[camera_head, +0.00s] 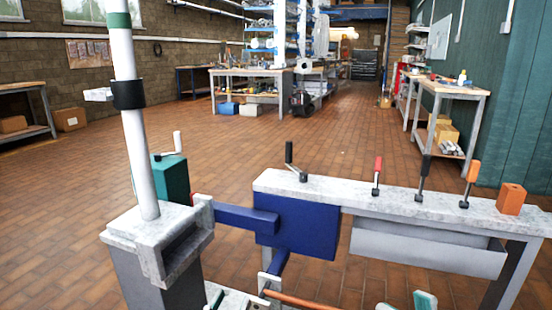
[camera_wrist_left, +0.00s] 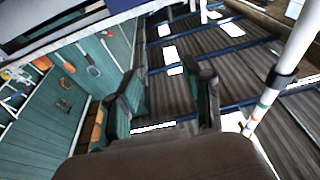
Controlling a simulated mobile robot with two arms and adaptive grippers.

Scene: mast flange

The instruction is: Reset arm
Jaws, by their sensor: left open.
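My left gripper (camera_head: 228,299) shows only as teal and grey fingertips at the bottom edge of the head view, below the blue arm. In the left wrist view my left gripper (camera_wrist_left: 168,92) has its two teal-lined dark fingers apart, with nothing between them. Past them are ceiling and wall. What seem to be my right gripper's tips (camera_head: 406,303) peek in at the bottom right; most of it is cut off. A white mast (camera_head: 140,160) with a black collar (camera_head: 129,94) and green band stands in a grey flange (camera_head: 165,232). The mast also shows at right in the wrist view (camera_wrist_left: 305,35).
A grey rail (camera_head: 400,200) with several levers and an orange block (camera_head: 510,199) spans the right. A blue box (camera_head: 298,228) hangs under it. A teal box (camera_head: 171,178) sits behind the flange. A copper rod (camera_head: 305,300) lies low.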

